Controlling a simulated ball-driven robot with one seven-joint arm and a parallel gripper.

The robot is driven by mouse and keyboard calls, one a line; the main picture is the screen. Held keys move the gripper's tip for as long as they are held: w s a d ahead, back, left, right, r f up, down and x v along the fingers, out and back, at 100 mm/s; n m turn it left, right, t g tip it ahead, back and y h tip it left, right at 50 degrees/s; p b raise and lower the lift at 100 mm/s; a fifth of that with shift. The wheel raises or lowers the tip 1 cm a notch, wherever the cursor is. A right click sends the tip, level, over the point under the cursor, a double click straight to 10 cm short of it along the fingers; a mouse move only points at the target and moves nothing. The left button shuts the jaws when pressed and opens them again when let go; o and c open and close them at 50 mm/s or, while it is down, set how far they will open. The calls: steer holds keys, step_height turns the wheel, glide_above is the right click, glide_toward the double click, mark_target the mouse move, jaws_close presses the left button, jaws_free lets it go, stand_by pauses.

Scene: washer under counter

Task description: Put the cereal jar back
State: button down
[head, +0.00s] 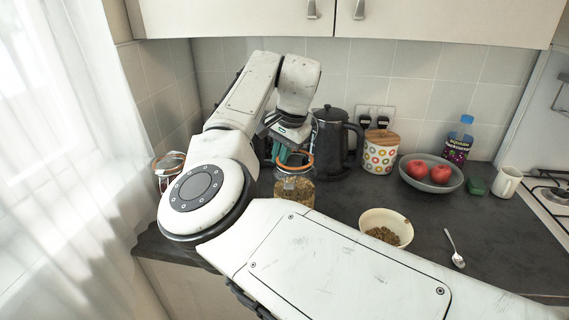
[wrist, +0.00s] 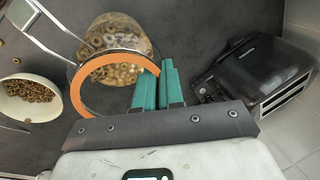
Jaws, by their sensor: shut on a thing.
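The cereal jar (head: 294,190) is clear glass with an orange ring at its mouth and ring-shaped cereal inside. It is at the middle of the counter in the head view, partly behind my arm, and looks roughly upright. It also shows in the wrist view (wrist: 122,40), with the orange ring nearest the camera. My gripper (head: 286,157) has green fingers, seen close together at the ring's edge in the wrist view (wrist: 160,88). It is shut on the jar at its rim. The jar's base is hidden, so I cannot tell whether it touches the counter.
A bowl of cereal (head: 399,221) and a spoon (head: 454,248) lie to the right. Behind are a black kettle (head: 330,135), a dotted canister (head: 379,158) and a fruit bowl (head: 446,182). Another jar (head: 168,168) stands at the left. A black appliance (wrist: 250,75) is near my fingers.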

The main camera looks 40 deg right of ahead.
steer(key=shift+w+d+f, duration=0.1)
steer(key=shift+w+f, duration=0.2)
steer(key=shift+f, duration=0.2)
steer(key=shift+f+p, duration=0.5)
steer(key=shift+f, duration=0.95)
steer(key=c, duration=1.7)
jaws_free()
steer(key=shift+f, duration=0.15)
steer(key=o, duration=0.4)
steer(key=shift+o, duration=0.2)
steer(key=b+v, duration=0.1)
steer(key=v, duration=1.1)
steer(key=shift+r, duration=0.25)
steer(key=shift+s, duration=0.1)
